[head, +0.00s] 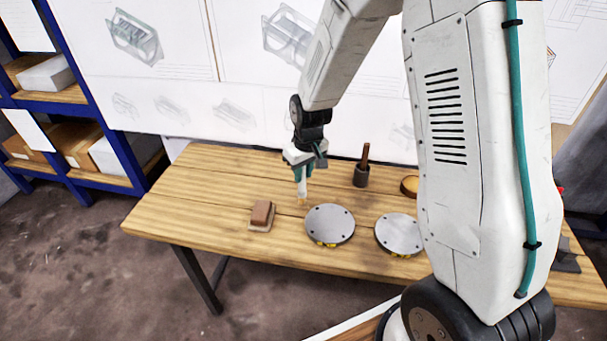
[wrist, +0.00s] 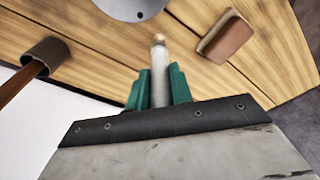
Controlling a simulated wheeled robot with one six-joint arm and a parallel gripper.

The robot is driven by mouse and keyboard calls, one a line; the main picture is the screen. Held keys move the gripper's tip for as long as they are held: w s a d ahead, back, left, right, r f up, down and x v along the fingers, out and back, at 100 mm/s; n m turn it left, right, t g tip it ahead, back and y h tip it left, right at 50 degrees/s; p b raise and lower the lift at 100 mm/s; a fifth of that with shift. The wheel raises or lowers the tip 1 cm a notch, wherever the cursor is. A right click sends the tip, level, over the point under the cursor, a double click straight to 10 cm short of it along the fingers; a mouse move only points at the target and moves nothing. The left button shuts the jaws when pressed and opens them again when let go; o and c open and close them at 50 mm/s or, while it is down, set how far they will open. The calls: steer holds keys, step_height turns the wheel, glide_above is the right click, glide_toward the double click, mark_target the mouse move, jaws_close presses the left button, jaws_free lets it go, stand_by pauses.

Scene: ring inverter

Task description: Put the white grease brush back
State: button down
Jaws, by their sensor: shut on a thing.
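The white grease brush (head: 302,188) hangs upright below my gripper (head: 303,170), its tan tip close above the wooden table. In the wrist view the brush (wrist: 158,65) sits between the two green fingers of my gripper (wrist: 158,88), which are shut on it. I cannot tell whether the tip touches the table. A dark cup (head: 361,177) with a brown handle standing in it is to the right of my gripper. The cup also shows at the left in the wrist view (wrist: 46,55).
The wooden table (head: 185,205) holds a brown block on a pale base (head: 262,214), two round grey plates (head: 329,223) (head: 398,233) and a small round tan dish (head: 410,185) behind my arm. The table's left end is clear. A blue shelf (head: 100,120) stands at the far left.

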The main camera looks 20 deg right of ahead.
steer(key=shift+f, duration=0.65)
steer(key=c, duration=1.2)
jaws_free()
steer(key=shift+c, duration=0.2)
